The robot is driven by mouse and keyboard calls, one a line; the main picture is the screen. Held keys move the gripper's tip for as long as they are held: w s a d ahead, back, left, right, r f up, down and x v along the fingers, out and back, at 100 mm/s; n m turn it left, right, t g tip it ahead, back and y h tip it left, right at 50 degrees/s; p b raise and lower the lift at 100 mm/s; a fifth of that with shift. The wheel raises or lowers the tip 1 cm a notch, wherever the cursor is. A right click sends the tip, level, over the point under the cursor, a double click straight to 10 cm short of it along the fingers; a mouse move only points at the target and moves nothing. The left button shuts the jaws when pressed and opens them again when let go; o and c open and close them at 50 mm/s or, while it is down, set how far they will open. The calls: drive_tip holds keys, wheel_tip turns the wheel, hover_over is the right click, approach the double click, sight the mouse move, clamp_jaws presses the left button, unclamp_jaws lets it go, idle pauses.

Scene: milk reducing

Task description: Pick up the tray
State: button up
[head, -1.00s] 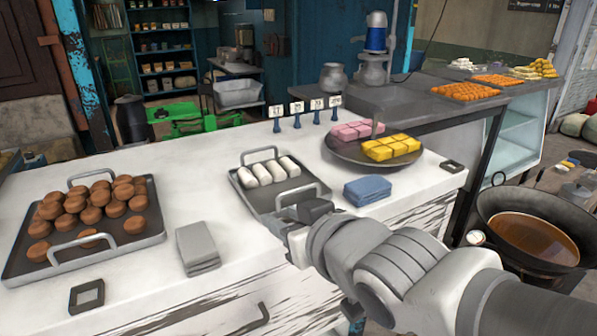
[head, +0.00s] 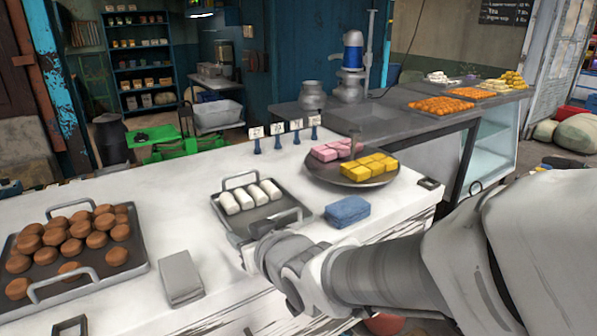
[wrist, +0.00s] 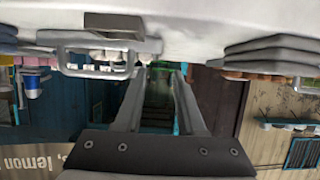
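A small dark metal tray (head: 248,222) holds several white rolls on the white counter. It has a looped handle at each end. A larger tray (head: 136,268) of round brown sweets stands at the left. My gripper (wrist: 160,75) is open, with nothing between its fingers in the wrist view. In the head view my wrist is at the front of the small tray, by its near handle (head: 278,220), and hides part of that end and my fingers. The wrist view, which looks upside down, shows a tray handle (wrist: 68,62) to the left of the fingers, apart from them.
A folded grey cloth (head: 180,277) lies between the trays. A folded blue cloth (head: 347,211) lies right of the small tray. A round dark plate (head: 318,173) carries pink and yellow sweets. Small sign holders (head: 277,140) stand behind the small tray.

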sight(228, 223)
drive_tip(key=shift+x, duration=4.15)
clamp_jaws()
drive_tip(key=shift+r, duration=0.1)
